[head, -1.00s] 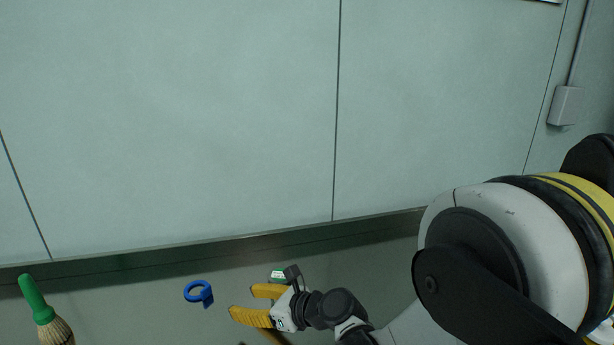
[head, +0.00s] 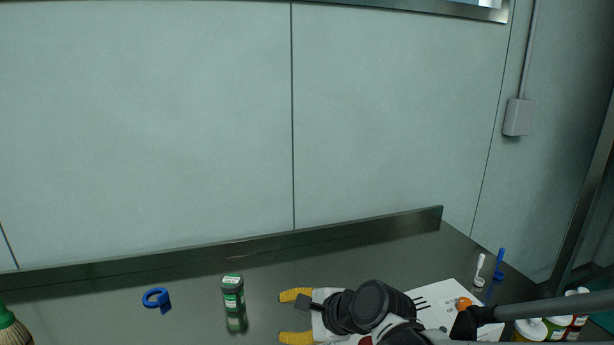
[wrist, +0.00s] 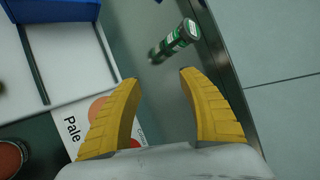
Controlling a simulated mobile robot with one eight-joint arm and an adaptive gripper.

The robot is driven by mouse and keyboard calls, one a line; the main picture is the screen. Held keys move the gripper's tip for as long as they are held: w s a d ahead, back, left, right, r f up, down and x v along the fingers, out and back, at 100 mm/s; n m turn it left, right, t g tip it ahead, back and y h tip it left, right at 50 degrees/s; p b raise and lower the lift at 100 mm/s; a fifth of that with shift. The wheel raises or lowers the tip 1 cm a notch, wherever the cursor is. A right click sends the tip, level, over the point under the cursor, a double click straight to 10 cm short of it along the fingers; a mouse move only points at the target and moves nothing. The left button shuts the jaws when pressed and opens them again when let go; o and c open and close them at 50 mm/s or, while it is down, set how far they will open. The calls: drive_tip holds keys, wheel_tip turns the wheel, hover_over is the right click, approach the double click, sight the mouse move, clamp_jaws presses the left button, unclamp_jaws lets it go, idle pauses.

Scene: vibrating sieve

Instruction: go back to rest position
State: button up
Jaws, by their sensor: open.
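My gripper (head: 290,317) shows low in the head view, its yellow fingers apart and pointing left, with nothing between them. In the wrist view my gripper (wrist: 157,84) is also open and empty. A green-labelled jar with a green lid (head: 233,296) stands upright on the dark table (head: 205,275), left of the fingers and apart from them. The jar also shows in the wrist view (wrist: 176,39), beyond the fingertips.
A blue ring-shaped tool (head: 157,298) is left of the jar. A brush with a green handle (head: 10,332) is at the far left. A white printed sheet (head: 440,306) and small jars (head: 530,328) are at the right. A raised edge (head: 370,224) and wall lie behind.

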drive_tip(key=s+d+r+n+h, duration=0.1)
drive_tip(key=s+d+n+h, duration=0.3)
drive_tip(key=s+d+n, duration=0.3)
drive_tip(key=s+d+r+n+h, duration=0.1)
drive_tip(key=s+d+n+h, duration=0.2)
drive_tip(key=s+d+n, duration=0.4)
drive_tip(key=s+d, duration=0.1)
drive_tip(key=d, duration=0.7)
drive_tip(key=shift+s+d+h, duration=0.25)
drive_tip(key=shift+h, duration=0.15)
drive_tip(key=shift+r, duration=0.15)
